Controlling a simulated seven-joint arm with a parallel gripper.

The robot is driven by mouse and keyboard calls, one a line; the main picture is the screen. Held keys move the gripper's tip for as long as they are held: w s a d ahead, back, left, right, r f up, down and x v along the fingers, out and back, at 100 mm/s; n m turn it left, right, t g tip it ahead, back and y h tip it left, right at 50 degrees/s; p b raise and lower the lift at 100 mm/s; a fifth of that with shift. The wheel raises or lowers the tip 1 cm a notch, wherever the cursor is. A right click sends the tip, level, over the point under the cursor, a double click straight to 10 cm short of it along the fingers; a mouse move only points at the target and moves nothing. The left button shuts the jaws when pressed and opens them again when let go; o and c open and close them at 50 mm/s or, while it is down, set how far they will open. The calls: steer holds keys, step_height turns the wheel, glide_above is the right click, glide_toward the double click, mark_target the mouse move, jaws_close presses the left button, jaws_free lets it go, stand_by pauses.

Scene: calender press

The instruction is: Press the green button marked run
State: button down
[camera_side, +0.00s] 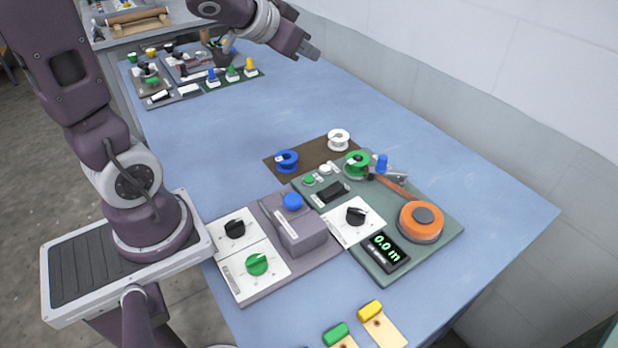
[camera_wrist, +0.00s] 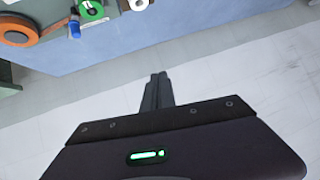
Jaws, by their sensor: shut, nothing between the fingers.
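A small round green button (camera_side: 309,180) sits on the green panel (camera_side: 440,232) beside a small white button (camera_side: 324,168) and above a black rocker switch (camera_side: 332,192). Its marking is too small to read, so I cannot tell for sure that it says run. My gripper (camera_side: 313,53) is shut and empty, high above the far part of the table, well away from the panel. In the wrist view the closed fingertips (camera_wrist: 158,77) point over the pale wall and floor area; the small green button does not show there.
Green (camera_side: 357,162), blue (camera_side: 287,161) and white (camera_side: 338,139) spools and an orange reel (camera_side: 421,222) stand near the button. The table's middle is clear.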

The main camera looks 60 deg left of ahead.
step_height(320, 180, down, 4)
steer(key=w+m+h, duration=0.1)
steer(key=w+h, duration=0.1)
steer(key=w, duration=0.1)
steer(key=g+h, duration=0.5)
steer(key=h, duration=0.3)
glide_above(305, 177)
step_height(305, 177, down, 11)
steer(key=shift+s+r+m, duration=0.15)
steer(key=shift+m, duration=0.15)
steer(key=shift+t, duration=0.3)
steer(key=shift+f, duration=4.4)
steer(key=shift+f, duration=0.1)
steer(key=shift+f, duration=0.3)
